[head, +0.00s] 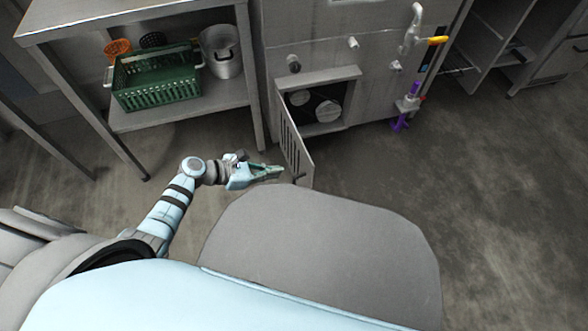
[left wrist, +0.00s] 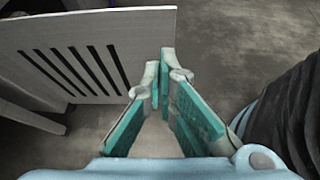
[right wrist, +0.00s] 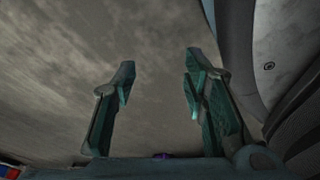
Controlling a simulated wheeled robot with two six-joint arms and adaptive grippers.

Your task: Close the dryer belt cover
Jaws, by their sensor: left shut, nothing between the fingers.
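The dryer belt cover (head: 293,150) is a grey slotted panel. It stands swung open, jutting out from the front of the steel dryer (head: 330,45). The belt opening (head: 345,112) is exposed, with round pulleys (head: 328,111) inside. My left gripper (head: 280,171) is shut and empty, on the left side of the cover near its free edge. In the left wrist view the cover (left wrist: 100,30) fills the upper left, close to the fingertips (left wrist: 165,58); I cannot tell whether they touch. My right gripper (right wrist: 160,75) is open and empty over bare floor, outside the head view.
A steel table (head: 130,12) at the left holds a green crate (head: 158,90) and a metal pot (head: 222,62) on its lower shelf. A pipe with a yellow handle (head: 437,41) and a purple part (head: 400,124) are right of the opening. The floor (head: 500,200) at right is clear.

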